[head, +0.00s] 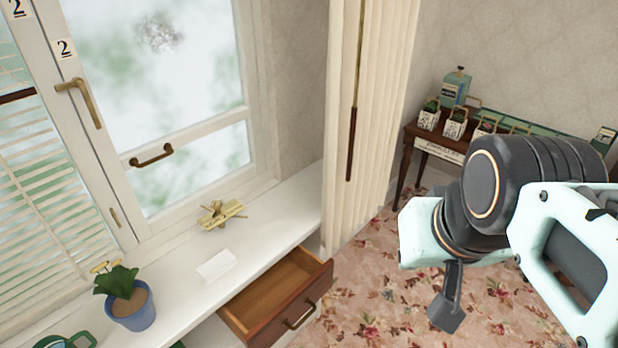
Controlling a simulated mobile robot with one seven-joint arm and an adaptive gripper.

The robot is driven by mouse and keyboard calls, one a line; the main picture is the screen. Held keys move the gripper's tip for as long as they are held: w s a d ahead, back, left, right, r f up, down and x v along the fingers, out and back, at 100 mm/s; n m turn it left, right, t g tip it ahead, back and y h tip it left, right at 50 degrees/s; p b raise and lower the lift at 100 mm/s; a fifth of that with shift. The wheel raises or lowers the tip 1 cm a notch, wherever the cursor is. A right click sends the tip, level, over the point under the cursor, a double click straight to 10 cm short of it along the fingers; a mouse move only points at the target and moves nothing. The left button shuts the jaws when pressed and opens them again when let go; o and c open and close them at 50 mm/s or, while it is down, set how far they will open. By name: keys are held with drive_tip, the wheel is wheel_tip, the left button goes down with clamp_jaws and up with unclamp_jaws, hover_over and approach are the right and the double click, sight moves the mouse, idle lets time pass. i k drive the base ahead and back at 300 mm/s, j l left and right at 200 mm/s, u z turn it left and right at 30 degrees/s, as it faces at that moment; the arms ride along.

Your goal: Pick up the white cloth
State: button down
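A small white cloth (216,266) lies flat on the white windowsill (285,218), between a potted plant and a gold object. It shows as a pale, folded-looking rectangle. My arm comes in from the right. A dark part at its lower end, which seems to be my gripper (447,308), points down over the floral carpet. It is well to the right of the cloth and apart from it. Only part of my gripper shows, and I cannot tell whether its fingers are open or shut.
An open, empty-looking wooden drawer (262,302) juts out below the sill, right of the cloth. A blue-potted plant (133,308) and a gold object (221,214) share the sill. A cream curtain (375,110) hangs behind.

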sight(211, 269)
drive_tip(key=u, duration=1.3)
